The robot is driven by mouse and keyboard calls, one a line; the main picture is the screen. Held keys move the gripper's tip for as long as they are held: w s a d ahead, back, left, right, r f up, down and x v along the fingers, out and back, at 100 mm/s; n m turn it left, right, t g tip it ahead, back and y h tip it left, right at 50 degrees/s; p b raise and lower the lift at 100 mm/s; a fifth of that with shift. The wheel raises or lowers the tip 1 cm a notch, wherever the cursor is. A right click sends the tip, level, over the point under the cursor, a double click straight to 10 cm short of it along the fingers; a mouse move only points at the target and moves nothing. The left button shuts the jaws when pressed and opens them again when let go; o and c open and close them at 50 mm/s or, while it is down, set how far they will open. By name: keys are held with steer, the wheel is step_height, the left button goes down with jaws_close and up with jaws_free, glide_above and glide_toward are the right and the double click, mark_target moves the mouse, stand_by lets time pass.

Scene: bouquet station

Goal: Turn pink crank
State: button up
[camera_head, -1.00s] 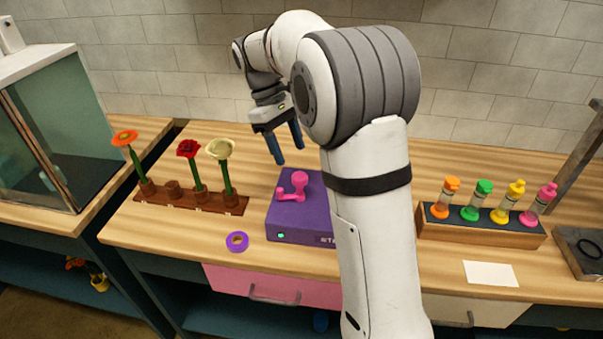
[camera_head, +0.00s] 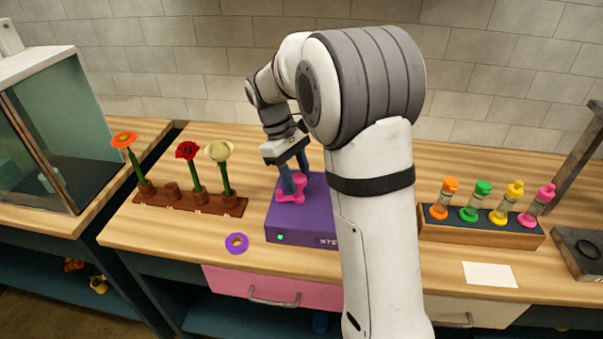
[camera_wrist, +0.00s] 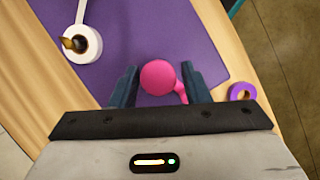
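The pink crank (camera_head: 291,188) sits on top of the purple box (camera_head: 303,222), which has a small green light and partly hidden lettering on its front. My gripper (camera_head: 291,182) is down at the crank. In the wrist view the crank's round pink knob (camera_wrist: 157,77) is between the two blue fingers of my gripper (camera_wrist: 157,86). The fingers are apart, with a gap showing on the left of the knob and a smaller one on the right. The crank's arm runs from the knob towards the lower right, partly hidden by my gripper.
A purple tape ring (camera_head: 237,243) lies left of the box. A brown rack (camera_head: 190,200) with several flowers stands further left. A white roll (camera_wrist: 82,44) shows in the wrist view. A wooden holder (camera_head: 480,231) with several coloured bottles and a white card (camera_head: 490,274) are at right.

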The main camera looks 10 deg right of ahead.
steer(key=c, duration=0.6)
steer(key=shift+d, duration=0.45)
steer(key=shift+s+a+r, duration=0.1)
steer(key=shift+a, duration=0.15)
steer(key=shift+c, duration=0.3)
steer(key=shift+a, duration=0.1)
steer(key=shift+a, duration=0.15)
